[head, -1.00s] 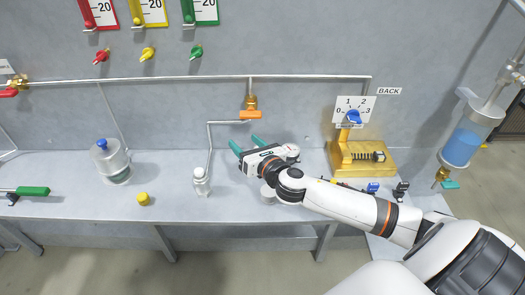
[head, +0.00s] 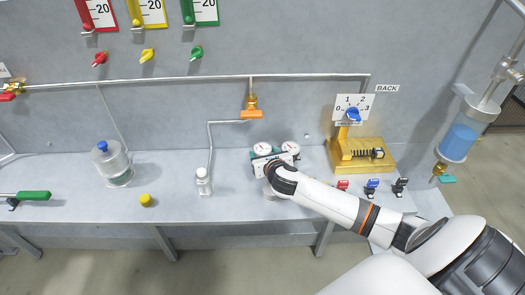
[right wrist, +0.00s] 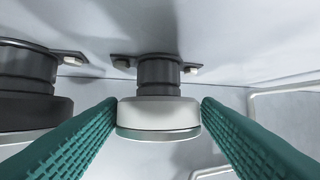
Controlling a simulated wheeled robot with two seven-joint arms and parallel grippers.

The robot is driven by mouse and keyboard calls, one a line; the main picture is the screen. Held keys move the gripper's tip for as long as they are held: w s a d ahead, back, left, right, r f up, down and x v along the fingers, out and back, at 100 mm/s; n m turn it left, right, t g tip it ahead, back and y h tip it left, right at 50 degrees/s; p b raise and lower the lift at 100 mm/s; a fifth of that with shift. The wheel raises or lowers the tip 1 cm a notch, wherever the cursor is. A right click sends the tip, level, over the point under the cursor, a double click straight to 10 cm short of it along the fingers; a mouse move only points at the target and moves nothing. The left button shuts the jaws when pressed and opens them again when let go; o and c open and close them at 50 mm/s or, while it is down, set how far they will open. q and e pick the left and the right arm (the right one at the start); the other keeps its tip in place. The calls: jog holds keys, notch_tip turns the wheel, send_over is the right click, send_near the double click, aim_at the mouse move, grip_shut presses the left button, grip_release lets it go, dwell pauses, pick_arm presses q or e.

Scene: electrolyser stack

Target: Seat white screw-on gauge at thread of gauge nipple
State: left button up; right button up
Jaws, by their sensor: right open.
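The white gauge (right wrist: 158,113) shows in the right wrist view with a white body, a pale rim and a grey neck under a bolted bracket (right wrist: 155,62). My right gripper (right wrist: 159,106) is open, one teal finger on each side of it; small gaps seem to remain. In the head view my right gripper (head: 272,160) is at two round white-faced dials, a left dial (head: 262,149) and a right dial (head: 290,147). It partly hides them, and I cannot tell which is the white gauge. I cannot make out the gauge nipple's thread. My left gripper is out of view.
A dark gauge (right wrist: 32,108) sits close left of the white one in the wrist view. A brass block (head: 345,165) stands to the right, with small colored clips (head: 372,186) in front. A small white bottle (head: 204,184) and yellow cap (head: 146,200) stand left on the bench (head: 80,190).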

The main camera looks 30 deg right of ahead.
aim_at(261, 149)
jog(key=shift+p+x, duration=0.3)
jog(key=shift+x, duration=2.05)
jog(key=c, duration=0.6)
jog(key=shift+c, duration=0.3)
jog(key=shift+r, duration=0.1)
